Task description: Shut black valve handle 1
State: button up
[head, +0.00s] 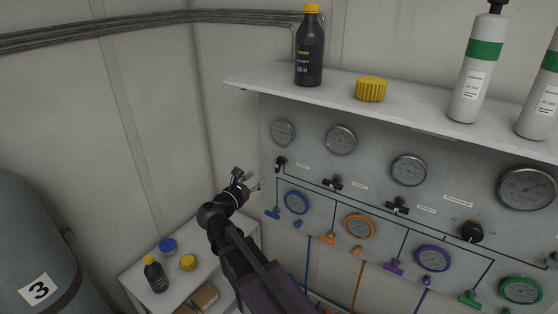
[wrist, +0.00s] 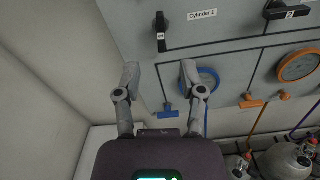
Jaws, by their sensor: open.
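Black valve handle 1 (head: 281,164) is at the left end of the grey panel, below the leftmost gauge. In the wrist view handle 1 (wrist: 161,33) hangs upright beside the "Cylinder 1" label, with a pale marking on its lower end. My gripper (head: 249,180) is open and empty, to the left of the handle and slightly lower in the head view. In the wrist view the gripper's two fingers (wrist: 160,74) are spread apart below the handle, touching nothing that I can see.
Black handle 2 (wrist: 288,13) lies crosswise to the right. A blue valve handle (head: 273,213) and blue gauge (head: 296,202) sit below handle 1. A shelf (head: 340,88) with bottles juts out above. A low side table (head: 137,277) stands left of my arm.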

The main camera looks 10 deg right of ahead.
aim_at(278, 160)
jog(key=x, duration=1.3)
jog(key=shift+w+d+f, duration=0.1)
jog(key=shift+w+d, duration=0.05)
jog(key=shift+w, duration=0.05)
grip_shut()
